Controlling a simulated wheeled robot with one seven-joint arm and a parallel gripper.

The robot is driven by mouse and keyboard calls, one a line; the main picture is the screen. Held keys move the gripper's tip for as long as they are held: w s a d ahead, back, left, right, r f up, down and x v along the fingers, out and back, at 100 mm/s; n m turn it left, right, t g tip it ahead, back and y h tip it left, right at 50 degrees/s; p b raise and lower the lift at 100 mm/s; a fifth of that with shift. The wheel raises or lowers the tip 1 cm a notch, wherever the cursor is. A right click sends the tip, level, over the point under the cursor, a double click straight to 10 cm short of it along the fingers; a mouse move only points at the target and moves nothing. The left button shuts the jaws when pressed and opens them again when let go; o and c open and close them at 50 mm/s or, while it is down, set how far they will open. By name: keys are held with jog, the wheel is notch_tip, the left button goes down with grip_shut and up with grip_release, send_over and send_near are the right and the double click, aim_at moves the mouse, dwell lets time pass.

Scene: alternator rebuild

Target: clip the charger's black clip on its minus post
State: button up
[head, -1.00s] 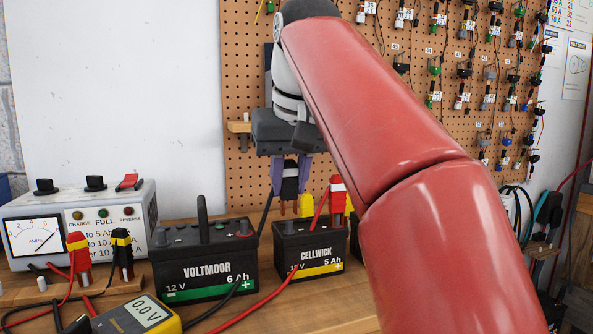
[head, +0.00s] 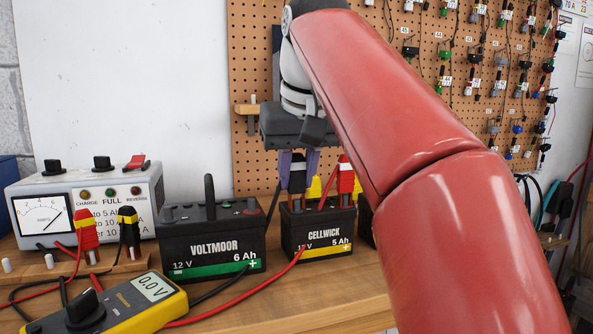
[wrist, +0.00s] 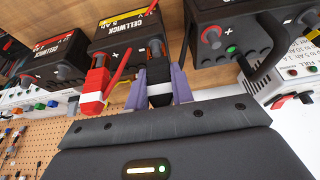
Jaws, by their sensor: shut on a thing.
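My gripper (head: 297,160) is shut on a black clip (head: 297,178) with a white band, held jaws down. It also shows in the wrist view (wrist: 160,80). The clip is over the left post of the small black CELLWICK 5 Ah battery (head: 318,232); I cannot tell whether its jaws grip that post. A red clip (head: 346,180) with a white band stands on the battery's plus side, just right of my gripper. The charger (head: 90,205) stands at the left. A red clip (head: 87,235) and a black clip (head: 129,235), both yellow-banded, stand before it.
The VOLTMOOR 6 Ah battery (head: 212,243) with an upright handle stands left of the CELLWICK. A yellow meter (head: 135,305) reading 0.0 V lies in front, with red and black leads across the bench. Another battery (wrist: 55,55) is close on the other side.

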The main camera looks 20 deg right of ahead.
jog(key=o, duration=0.8)
jog(key=shift+s, duration=0.1)
